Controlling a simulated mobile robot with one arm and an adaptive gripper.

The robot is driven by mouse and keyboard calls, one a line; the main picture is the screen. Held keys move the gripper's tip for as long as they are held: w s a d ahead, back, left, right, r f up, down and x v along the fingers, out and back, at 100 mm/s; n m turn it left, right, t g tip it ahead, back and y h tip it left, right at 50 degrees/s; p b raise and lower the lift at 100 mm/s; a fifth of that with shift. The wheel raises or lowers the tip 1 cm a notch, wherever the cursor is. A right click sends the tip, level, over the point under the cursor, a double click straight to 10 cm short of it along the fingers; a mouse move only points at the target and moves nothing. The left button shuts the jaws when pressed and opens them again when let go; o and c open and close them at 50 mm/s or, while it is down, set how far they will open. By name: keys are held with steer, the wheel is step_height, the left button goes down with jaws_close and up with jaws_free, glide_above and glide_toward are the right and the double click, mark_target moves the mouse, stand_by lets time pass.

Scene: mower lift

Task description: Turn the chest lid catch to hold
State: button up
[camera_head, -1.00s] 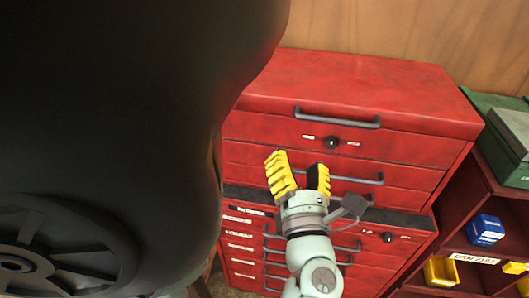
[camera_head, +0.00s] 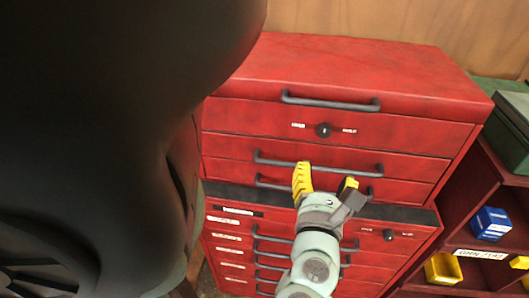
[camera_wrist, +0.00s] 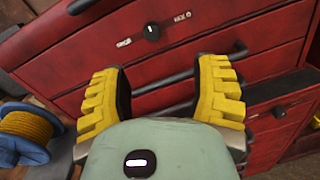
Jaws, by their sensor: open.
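The red tool chest (camera_head: 400,113) fills the middle of the head view. Its lid catch is a small black round knob (camera_head: 323,130) on the upper front panel, between two small white labels. The catch also shows near the top of the wrist view (camera_wrist: 152,32), with a light mark on its face. My gripper (camera_head: 326,174) has yellow ridged fingers. It is open and empty, below the catch and in front of the drawers. In the wrist view the fingers (camera_wrist: 160,88) stand well apart, with the catch beyond and above them. Nothing touches the catch.
A second black knob (camera_head: 389,235) sits on the lower cabinet. Bar handles cross the drawers, one (camera_head: 330,103) above the catch. A large black shape (camera_head: 90,120) blocks the left. Shelves with a blue bin (camera_head: 490,223) stand at right. A yellow spool (camera_wrist: 27,125) shows at lower left.

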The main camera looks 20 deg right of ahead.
glide_toward(323, 134)
steer(key=shift+x, duration=1)
steer(key=shift+y, duration=0.3)
steer(key=p+x, duration=0.2)
steer(key=x, duration=0.1)
steer(key=p+x, duration=0.1)
steer(key=x, duration=0.1)
steer(key=shift+w+d+r, duration=0.1)
steer(key=shift+d+r, duration=0.1)
steer(key=shift+r, duration=0.2)
steer(key=shift+w+d, duration=0.15)
steer(key=shift+d, duration=0.15)
steer(key=shift+w+d+f+p, duration=0.1)
steer(key=shift+w+d+p, duration=0.15)
steer(key=shift+w+p, duration=0.25)
steer(key=shift+w+f, duration=0.15)
steer(key=shift+w, duration=0.15)
steer(key=shift+o, duration=0.3)
jaws_close()
